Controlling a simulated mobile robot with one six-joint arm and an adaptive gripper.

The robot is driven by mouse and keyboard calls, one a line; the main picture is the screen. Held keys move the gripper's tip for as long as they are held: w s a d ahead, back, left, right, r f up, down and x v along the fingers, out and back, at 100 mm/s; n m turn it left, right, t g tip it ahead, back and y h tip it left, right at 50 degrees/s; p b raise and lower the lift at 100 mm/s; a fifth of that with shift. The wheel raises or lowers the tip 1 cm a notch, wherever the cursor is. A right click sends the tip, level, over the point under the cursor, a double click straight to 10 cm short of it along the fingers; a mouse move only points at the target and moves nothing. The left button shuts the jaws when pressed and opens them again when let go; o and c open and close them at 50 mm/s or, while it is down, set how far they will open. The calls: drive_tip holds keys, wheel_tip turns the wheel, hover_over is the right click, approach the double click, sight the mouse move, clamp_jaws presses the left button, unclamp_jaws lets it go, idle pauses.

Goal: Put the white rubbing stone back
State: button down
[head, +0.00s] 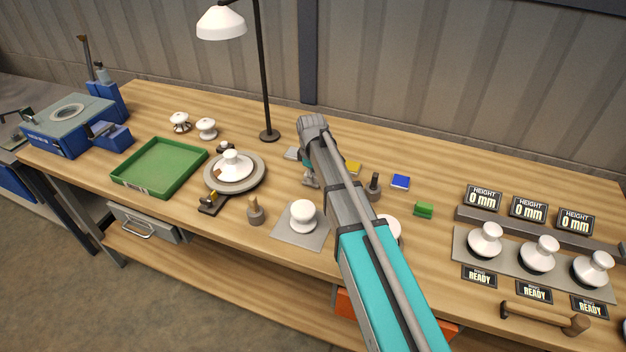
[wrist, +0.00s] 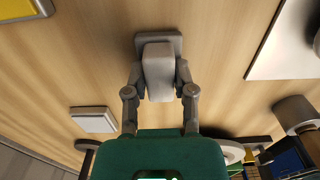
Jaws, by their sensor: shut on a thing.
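My gripper (wrist: 160,90) is shut on a pale grey-white block (wrist: 159,72), which looks like the white rubbing stone, with a darker grey plate at its far end. I cannot tell whether it touches the wooden bench. In the head view my gripper (head: 311,181) is low over the middle of the bench, and the held block is hard to make out beside my arm. A flat square pad with a whitish top (wrist: 93,120) lies to the left of the held block in the wrist view; it also shows in the head view (head: 292,153).
Yellow (head: 353,168) and blue (head: 400,182) flat pads and a green block (head: 423,210) lie right of my arm. A grey mat (head: 288,232) with a white insulator piece is in front. A lamp pole (head: 265,80) stands behind, left of my gripper.

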drive_tip(key=shift+f, duration=0.15)
drive_tip(key=shift+c, duration=2.2)
unclamp_jaws()
wheel_tip(320, 180, up, 12)
drive_tip(key=p, duration=1.2)
drive_tip(key=shift+r, duration=0.2)
drive_tip(key=shift+s, duration=0.1)
drive_tip(key=s+d+m, duration=0.4)
drive_tip(key=s+d, duration=0.1)
drive_tip(key=s, duration=0.2)
drive_tip(key=s+d+m, duration=0.5)
drive_tip(key=s, duration=0.2)
drive_tip(key=s+d+m, duration=0.4)
drive_tip(key=s+d, duration=0.2)
drive_tip(key=s, duration=0.1)
drive_tip(key=shift+s+m, duration=0.2)
drive_tip(key=shift+m, duration=0.1)
